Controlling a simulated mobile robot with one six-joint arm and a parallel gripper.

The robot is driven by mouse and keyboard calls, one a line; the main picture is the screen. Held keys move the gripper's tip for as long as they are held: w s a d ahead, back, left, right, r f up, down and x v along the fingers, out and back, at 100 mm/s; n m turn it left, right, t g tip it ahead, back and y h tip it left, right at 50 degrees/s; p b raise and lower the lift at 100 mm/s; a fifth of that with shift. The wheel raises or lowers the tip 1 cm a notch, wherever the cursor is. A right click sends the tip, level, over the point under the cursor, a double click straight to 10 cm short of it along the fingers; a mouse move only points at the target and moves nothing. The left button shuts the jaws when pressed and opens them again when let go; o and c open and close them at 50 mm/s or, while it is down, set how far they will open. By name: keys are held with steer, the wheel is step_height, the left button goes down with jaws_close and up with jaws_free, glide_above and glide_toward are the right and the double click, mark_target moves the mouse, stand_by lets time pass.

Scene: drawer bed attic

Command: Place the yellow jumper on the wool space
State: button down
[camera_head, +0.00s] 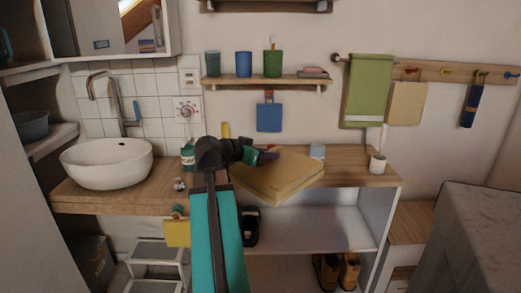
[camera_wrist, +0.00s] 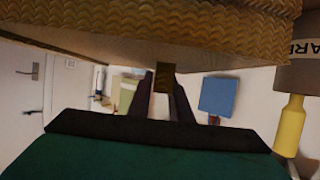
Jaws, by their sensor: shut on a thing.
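The yellow jumper (camera_head: 282,176) is folded into a flat, squarish stack in the head view. My gripper (camera_head: 262,157) is shut on its near left edge and holds it over the wooden counter's front part. I cannot tell whether the jumper touches the counter. In the wrist view the jumper's knitted edge (camera_wrist: 150,28) fills the top, with my gripper's dark fingers (camera_wrist: 163,80) closed around a small part of it. I cannot make out which place is the wool space.
An open white shelf (camera_head: 315,228) lies below, with shoes (camera_head: 336,270) underneath. A step stool (camera_head: 157,252) stands lower left; a grey surface (camera_head: 468,235) is at right.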

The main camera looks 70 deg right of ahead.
steer(key=shift+w+d+r+p, duration=0.25)
steer(key=shift+d+p, duration=0.2)
steer(key=shift+p, duration=3.55)
steer(key=p, duration=0.8)
steer(key=shift+w+f, duration=0.15)
steer(key=shift+f, duration=0.05)
steer(key=w+d+f+p, duration=0.1)
steer(key=w+d, duration=0.3)
steer(key=d, duration=0.2)
steer(key=shift+w+d+p, duration=0.2)
steer(key=shift+w+p, duration=0.15)
steer(key=shift+f+p, duration=0.55)
steer(key=shift+f, duration=1.25)
steer(key=shift+f+b, duration=0.15)
steer(key=shift+b, duration=0.15)
steer(key=c, duration=1.6)
jaws_free()
steer(key=shift+r+p, duration=0.25)
steer(key=shift+p, duration=0.1)
